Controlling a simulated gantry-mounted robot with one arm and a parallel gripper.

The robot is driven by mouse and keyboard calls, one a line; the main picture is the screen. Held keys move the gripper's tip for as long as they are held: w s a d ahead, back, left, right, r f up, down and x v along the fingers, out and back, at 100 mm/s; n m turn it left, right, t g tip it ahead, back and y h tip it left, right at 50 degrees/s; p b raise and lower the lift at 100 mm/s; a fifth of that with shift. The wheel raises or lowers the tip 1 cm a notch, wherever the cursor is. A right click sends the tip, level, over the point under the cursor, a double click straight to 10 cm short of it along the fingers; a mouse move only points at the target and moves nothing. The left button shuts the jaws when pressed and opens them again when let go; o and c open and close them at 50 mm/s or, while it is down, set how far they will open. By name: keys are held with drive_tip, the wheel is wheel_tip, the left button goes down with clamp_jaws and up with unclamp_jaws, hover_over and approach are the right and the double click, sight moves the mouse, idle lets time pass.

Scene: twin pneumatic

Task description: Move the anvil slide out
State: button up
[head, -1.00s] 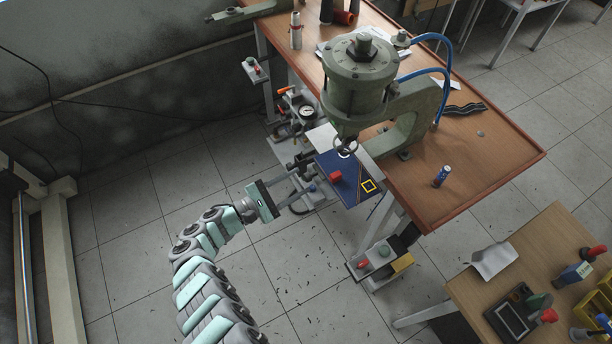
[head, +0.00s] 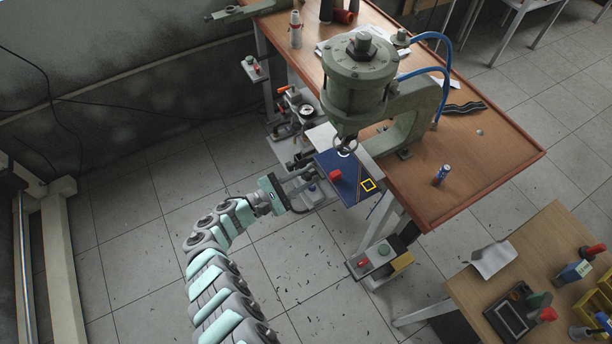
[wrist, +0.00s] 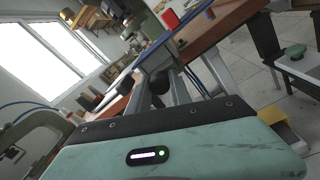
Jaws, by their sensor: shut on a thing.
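The anvil slide (head: 352,174) appears to be the flat blue plate under the green press (head: 358,85). In the wrist view, a round black knob (wrist: 160,82) shows near my fingers, with the plate's blue edge and red block (wrist: 170,19) beyond. My gripper is shut on a dark part at the slide's front. The exact grip is partly hidden.
A pressure gauge and valves (head: 304,110) stand close behind my gripper. A control box with green and red buttons (head: 382,250) is below the slide. The floor to the left is clear. A side table (head: 540,230) with tools is at right.

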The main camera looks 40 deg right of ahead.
clamp_jaws()
idle(0.7)
